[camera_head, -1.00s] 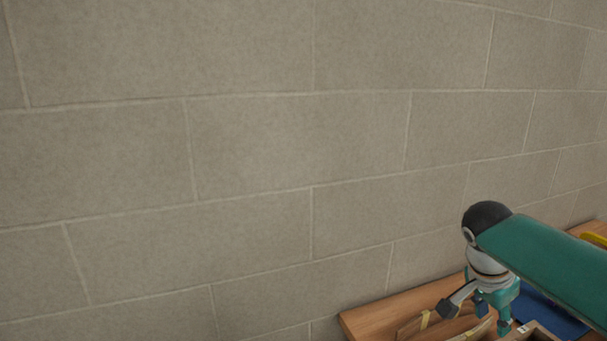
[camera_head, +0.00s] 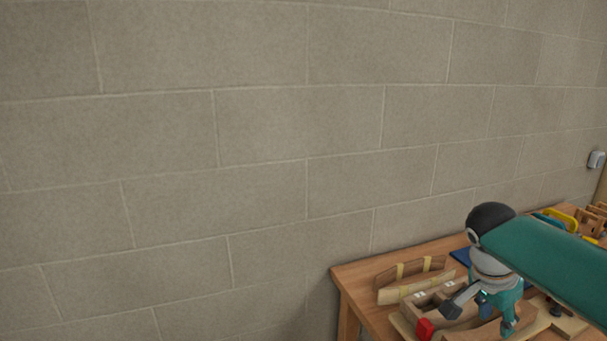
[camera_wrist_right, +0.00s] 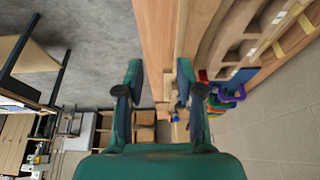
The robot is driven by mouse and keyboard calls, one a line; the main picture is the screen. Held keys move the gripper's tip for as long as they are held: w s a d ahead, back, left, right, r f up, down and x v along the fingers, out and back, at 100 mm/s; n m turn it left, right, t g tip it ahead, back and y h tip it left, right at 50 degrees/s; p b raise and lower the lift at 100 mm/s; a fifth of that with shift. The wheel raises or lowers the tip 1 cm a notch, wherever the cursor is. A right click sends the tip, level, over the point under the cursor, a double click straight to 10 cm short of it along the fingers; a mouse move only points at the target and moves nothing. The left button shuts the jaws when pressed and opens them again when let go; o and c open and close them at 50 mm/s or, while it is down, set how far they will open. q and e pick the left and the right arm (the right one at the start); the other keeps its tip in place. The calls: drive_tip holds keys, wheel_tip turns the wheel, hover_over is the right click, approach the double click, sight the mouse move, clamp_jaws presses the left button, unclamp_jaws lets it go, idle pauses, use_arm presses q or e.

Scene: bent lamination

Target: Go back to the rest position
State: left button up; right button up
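My right arm comes in from the right in the head view, with its green and grey gripper (camera_head: 482,312) over the near part of the workbench (camera_head: 352,285). In the right wrist view the two fingers of the right gripper (camera_wrist_right: 160,90) stand wide apart with nothing held between them. My left gripper shows in neither view.
Two curved wooden pieces with yellow bands (camera_head: 413,278) lie near the bench's left end. A wooden form (camera_head: 424,304) and a red block (camera_head: 425,328) are beside my gripper. Yellow and wooden items stand farther right. A block wall runs behind.

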drive_tip(key=a+f+n+y+b, duration=0.1)
drive_tip(key=a+f+n+y, duration=0.3)
drive_tip(key=f, duration=0.6)
drive_tip(key=s+a+f+n+b, duration=0.1)
drive_tip(key=a+f+b, duration=0.1)
drive_tip(key=a+f, duration=0.6)
drive_tip(key=a+f+n+y+b, duration=0.1)
drive_tip(key=a+f+n, duration=0.2)
drive_tip(key=f, duration=0.9)
use_arm(q)
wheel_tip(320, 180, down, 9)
drive_tip(key=b, duration=0.4)
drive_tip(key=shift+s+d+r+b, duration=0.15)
drive_tip(key=shift+b, duration=0.2)
use_arm(e)
drive_tip(key=s+a+f+n+y, duration=0.1)
drive_tip(key=s+a+f+n, duration=0.1)
drive_tip(key=s+a+f, duration=0.3)
drive_tip(key=s+a+f+n+y, duration=0.2)
drive_tip(key=s+a+f, duration=0.3)
drive_tip(key=s+f, duration=0.8)
wheel_tip(320, 180, down, 2)
drive_tip(key=shift+s+a+f+n+g, duration=0.15)
drive_tip(key=shift+n+g, duration=0.15)
